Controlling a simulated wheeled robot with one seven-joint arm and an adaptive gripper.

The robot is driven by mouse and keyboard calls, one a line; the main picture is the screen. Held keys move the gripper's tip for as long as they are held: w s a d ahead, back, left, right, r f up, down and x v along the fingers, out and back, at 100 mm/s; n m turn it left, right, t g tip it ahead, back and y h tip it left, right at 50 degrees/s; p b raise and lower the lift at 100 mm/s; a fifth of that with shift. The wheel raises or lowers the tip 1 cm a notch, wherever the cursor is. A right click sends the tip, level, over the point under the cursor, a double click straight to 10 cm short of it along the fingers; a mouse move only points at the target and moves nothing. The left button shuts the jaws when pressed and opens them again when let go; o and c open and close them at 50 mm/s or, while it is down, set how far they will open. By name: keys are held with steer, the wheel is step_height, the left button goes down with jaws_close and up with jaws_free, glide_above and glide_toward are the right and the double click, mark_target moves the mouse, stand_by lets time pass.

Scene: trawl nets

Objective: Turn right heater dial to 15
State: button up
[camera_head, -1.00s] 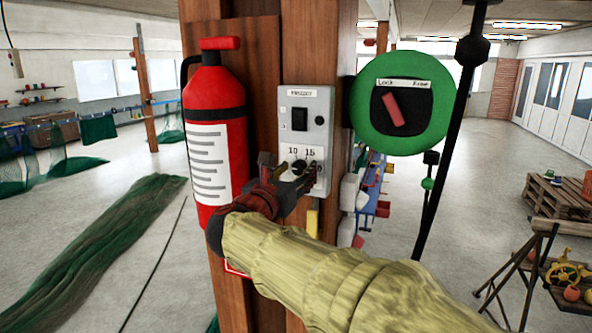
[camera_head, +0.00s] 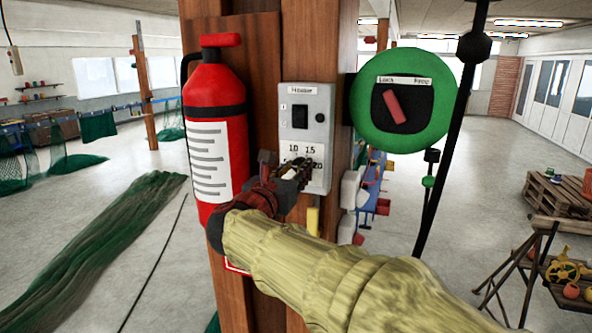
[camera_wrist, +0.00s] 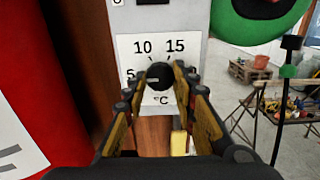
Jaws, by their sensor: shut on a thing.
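The heater panel (camera_head: 318,135) is a grey box on a wooden post, with a label, a black switch and a white scale plate below. Its dial (camera_wrist: 159,76) is a round black knob in front of the plate, with 10 above left and 15 above right in the wrist view. A faint mark shows on the knob's face, but I cannot read its setting surely. My gripper (camera_head: 290,173) is at the lower part of the panel, its two fingers shut on the dial from left and right. In the head view the fingers hide the dial.
A red fire extinguisher (camera_head: 214,125) hangs close to the left of my gripper. A green round Lock/Free disc (camera_head: 440,125) with a red lever is at the upper right. A black rod (camera_head: 447,150) runs down beside it. A yellow object (camera_wrist: 179,143) is below the panel.

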steer(key=shift+m+b, duration=0.3)
steer(key=shift+b, duration=0.3)
steer(key=m+b, duration=2.3)
steer(key=b, duration=0.2)
steer(key=shift+w+f, duration=0.1)
steer(key=shift+f, duration=0.05)
steer(key=o, duration=1.1)
steer(key=shift+o, duration=0.3)
